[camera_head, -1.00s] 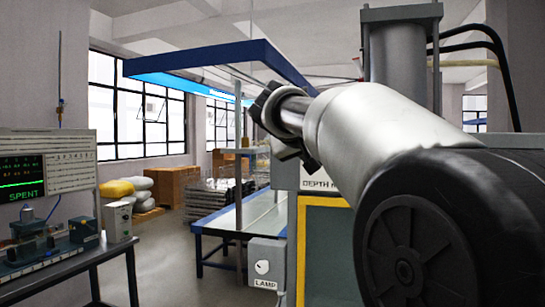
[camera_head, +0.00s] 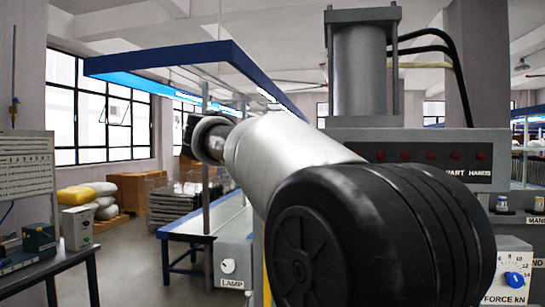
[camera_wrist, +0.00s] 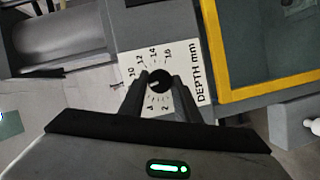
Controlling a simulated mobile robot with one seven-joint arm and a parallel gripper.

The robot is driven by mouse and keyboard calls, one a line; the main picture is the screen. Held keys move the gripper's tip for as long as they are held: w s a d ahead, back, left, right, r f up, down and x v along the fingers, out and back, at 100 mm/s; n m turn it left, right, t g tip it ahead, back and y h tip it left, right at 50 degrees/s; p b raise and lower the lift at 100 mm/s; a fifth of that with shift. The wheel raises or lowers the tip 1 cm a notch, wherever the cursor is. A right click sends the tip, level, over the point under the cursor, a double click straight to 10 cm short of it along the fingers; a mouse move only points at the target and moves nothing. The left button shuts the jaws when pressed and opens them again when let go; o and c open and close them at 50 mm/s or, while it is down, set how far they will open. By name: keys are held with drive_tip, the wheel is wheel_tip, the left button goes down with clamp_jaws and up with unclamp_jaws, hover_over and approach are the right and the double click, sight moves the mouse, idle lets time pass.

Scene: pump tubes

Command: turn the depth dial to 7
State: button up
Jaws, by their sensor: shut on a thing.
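The depth dial (camera_wrist: 160,81) is a round black knob on a white plate lettered DEPTH mm, seen in the wrist view. My gripper (camera_wrist: 160,88) has one dark finger on each side of the knob and is shut on it. The plate appears tilted in this view. The numbers 2, 4, 10, 12, 14 and 16 show around the knob; those between 4 and 10 are hidden by the left finger. A small light mark shows at the knob's lower left, towards that hidden stretch. In the head view my arm hides the dial.
A yellow-framed opening (camera_wrist: 215,60) lies beside the plate. In the head view, a lamp box (camera_head: 229,267) stands left of my arm. A force kN dial with a blue knob (camera_head: 515,280) is at the right. A grey cylinder (camera_head: 359,70) rises above the press.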

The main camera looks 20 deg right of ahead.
drive_tip(key=shift+n+h, duration=0.3)
drive_tip(key=shift+n, duration=0.2)
drive_tip(key=o, duration=1)
drive_tip(key=b+v, duration=0.1)
drive_tip(key=v, duration=1.6)
drive_tip(key=shift+s+a, duration=0.2)
